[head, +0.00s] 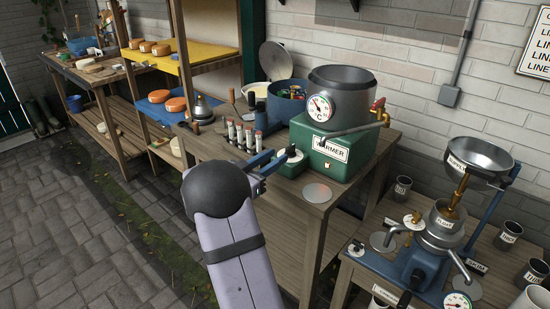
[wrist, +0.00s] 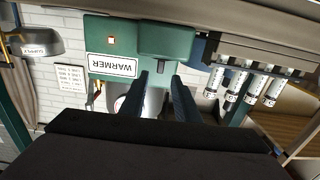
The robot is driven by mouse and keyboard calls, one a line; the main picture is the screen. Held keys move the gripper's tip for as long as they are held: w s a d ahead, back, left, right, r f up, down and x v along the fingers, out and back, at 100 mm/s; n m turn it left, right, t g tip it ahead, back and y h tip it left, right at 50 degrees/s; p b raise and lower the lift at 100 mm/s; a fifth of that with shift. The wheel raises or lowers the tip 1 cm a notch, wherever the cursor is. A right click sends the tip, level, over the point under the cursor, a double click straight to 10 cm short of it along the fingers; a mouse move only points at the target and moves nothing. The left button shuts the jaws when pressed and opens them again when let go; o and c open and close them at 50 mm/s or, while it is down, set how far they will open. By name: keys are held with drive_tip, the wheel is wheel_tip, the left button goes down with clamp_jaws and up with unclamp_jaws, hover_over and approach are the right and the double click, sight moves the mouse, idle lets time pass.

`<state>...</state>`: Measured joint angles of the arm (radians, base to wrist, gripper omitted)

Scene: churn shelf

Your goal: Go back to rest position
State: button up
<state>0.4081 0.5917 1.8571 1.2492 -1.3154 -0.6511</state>
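My arm link hides part of the ground and the table's front.
A rack of labelled vials (head: 241,135) stands left of the gripper. A steel pot with a dial (head: 343,92) sits on the warmer. A blue-based separator (head: 425,262) is on the right table. Shelves with orange-topped rounds (head: 160,96) stand left. The paving (head: 95,240) at front left is clear.

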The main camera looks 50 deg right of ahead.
drive_tip(key=w+a+f+n+t+y, duration=0.3)
drive_tip(key=w+a+n+t+y, duration=0.35)
drive_tip(key=w+a+t, duration=0.4)
drive_tip(key=a+f+n+g+y, duration=0.1)
drive_tip(key=a+f+n+y, duration=0.3)
drive_tip(key=a, duration=0.7)
drive_tip(key=a+f+n+y, duration=0.3)
drive_tip(key=a+f+y, duration=0.15)
drive_tip(key=a, duration=0.65)
drive_tip(key=s+a+f+n+g+y, duration=0.1)
drive_tip(key=s+a+f+n+g, duration=0.15)
drive_tip(key=s, duration=0.65)
drive_tip(key=s+a+f+n+g+y, duration=0.1)
drive_tip(key=s+a+g, duration=0.3)
drive_tip(key=s, duration=0.4)
drive_tip(key=s+a+f+n+g+y, duration=0.1)
drive_tip(key=s+a+f+g, duration=0.15)
drive_tip(key=s, duration=0.65)
wheel_tip(320, 180, up, 18)
drive_tip(key=p, duration=1.7)
drive_tip(key=shift+s+f, duration=0.15)
drive_tip(key=shift+s, duration=0.15)
drive_tip(key=shift+g, duration=0.25)
